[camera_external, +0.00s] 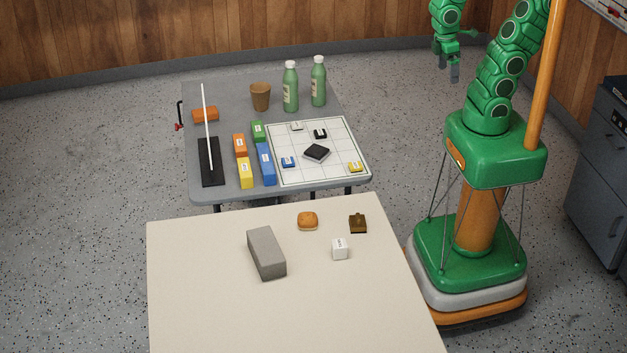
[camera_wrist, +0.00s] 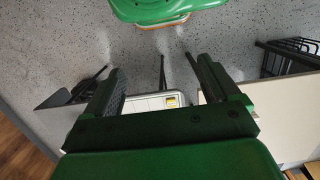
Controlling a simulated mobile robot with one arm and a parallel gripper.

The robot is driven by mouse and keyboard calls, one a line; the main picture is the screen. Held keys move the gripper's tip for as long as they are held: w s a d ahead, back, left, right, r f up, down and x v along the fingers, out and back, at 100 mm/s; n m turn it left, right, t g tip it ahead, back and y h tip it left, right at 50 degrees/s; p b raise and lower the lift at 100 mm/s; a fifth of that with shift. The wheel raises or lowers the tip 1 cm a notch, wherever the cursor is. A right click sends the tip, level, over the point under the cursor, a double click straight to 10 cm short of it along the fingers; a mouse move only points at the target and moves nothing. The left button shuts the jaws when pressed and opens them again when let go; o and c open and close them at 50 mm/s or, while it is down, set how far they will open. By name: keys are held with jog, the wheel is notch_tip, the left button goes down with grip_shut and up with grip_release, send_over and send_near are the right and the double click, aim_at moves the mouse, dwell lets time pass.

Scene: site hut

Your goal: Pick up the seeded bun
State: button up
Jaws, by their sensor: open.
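The seeded bun (camera_external: 308,221) is a small golden-brown roll on the cream table (camera_external: 190,290), near its far edge. It lies between a grey block on its left and a small brown item on its right, apart from both. My gripper (camera_external: 455,72) is raised at the top right, above the floor beyond the tables and well away from the bun. In the wrist view my gripper (camera_wrist: 160,85) shows its two dark fingers spread apart with nothing between them. The bun is not visible in the wrist view.
A grey block (camera_external: 266,252), a white cube (camera_external: 340,249) and a brown item (camera_external: 358,223) share the cream table. The grey table (camera_external: 225,88) behind holds bottles (camera_external: 290,88), a cup (camera_external: 260,96), coloured blocks, a grid board (camera_external: 340,135) and an upright white rod (camera_external: 206,120).

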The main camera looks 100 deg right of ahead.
aim_at(307, 213)
jog(key=w+a+f+m+g+y, duration=0.1)
jog(key=w+a+f+m+y, duration=0.2)
jog(key=w+a, duration=0.45)
jog(key=w+a+f+m+y, duration=0.2)
jog(key=w+a+y, duration=0.15)
jog(key=w, duration=0.65)
jog(key=w+a+f+m+g+y, duration=0.1)
jog(key=w+a+f+m+y, duration=0.2)
jog(key=w+a, duration=0.45)
jog(key=w+d+f+m+t+y, duration=0.1)
jog(key=w+f+m+t, duration=0.1)
jog(key=w+f+m, duration=0.2)
jog(key=w+d+f+m+t+y, duration=0.1)
jog(key=w+f+m, duration=0.3)
jog(key=w+f, duration=0.6)
jog(key=w+d+f+m+t+y, duration=0.2)
jog(key=w+f+m+t, duration=0.1)
jog(key=w+f, duration=0.4)
jog(key=shift+w+d+f+m, duration=0.15)
jog(key=shift+w+d+m, duration=0.25)
jog(key=shift+x, duration=1.35)
jog(key=shift+w+f+x, duration=0.15)
jog(key=shift+w+x, duration=0.05)
jog(key=shift+x, duration=1.05)
jog(key=shift+w+f+x, duration=0.1)
jog(key=shift+w+x, duration=0.05)
jog(key=shift+x, duration=1.15)
jog(key=shift+d, duration=0.25)
jog(key=c, duration=1.1)
